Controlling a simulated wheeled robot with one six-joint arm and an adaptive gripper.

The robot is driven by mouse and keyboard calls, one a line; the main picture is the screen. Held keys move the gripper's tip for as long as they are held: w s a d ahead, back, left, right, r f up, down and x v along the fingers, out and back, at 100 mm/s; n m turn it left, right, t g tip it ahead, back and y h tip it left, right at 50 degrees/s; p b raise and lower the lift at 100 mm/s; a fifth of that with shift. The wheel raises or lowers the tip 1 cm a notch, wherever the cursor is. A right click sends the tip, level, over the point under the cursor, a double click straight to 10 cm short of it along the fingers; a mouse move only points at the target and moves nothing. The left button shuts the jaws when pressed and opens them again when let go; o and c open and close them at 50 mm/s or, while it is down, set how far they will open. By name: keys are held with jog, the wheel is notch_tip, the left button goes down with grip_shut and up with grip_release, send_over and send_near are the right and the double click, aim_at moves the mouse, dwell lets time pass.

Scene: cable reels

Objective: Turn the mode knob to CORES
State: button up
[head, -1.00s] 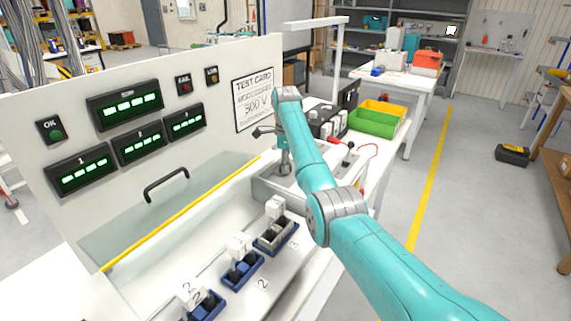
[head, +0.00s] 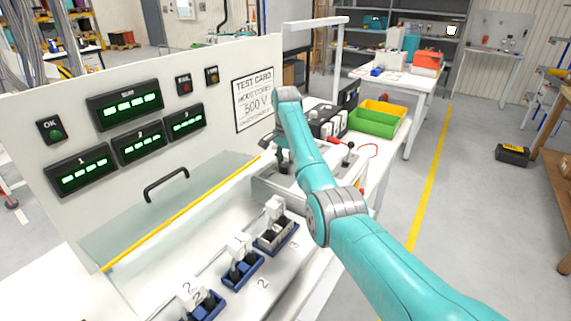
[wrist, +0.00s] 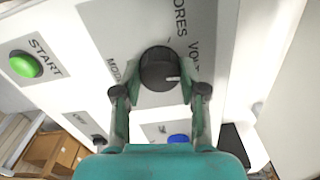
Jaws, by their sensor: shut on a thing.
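The mode knob (wrist: 158,68) is round and black with a short white mark on its face, in the wrist view. The mark points right, toward the end of the VOLT lettering (wrist: 194,55). The CORES lettering (wrist: 180,18), its first letter cut off, is above the knob, and the mark is turned away from it. My gripper (wrist: 160,88) is shut on the knob, one finger at each side. In the head view my arm hides the knob and most of the gripper.
A green START button (wrist: 25,65) is left of the knob, and a blue button (wrist: 179,138) shows below it. In the head view a test card (head: 254,100) hangs on the upright panel. Cable sockets (head: 240,268) stand in front of it. Green bin (head: 372,122) sits behind.

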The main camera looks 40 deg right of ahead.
aim_at(285, 164)
jog(key=n, duration=1.3)
jog(key=shift+n, duration=0.3)
dwell(0.4)
jog(key=o, duration=1.1)
jog(key=shift+o, duration=0.2)
notch_tip(285, 164, up, 7)
jog(key=shift+r, duration=0.2)
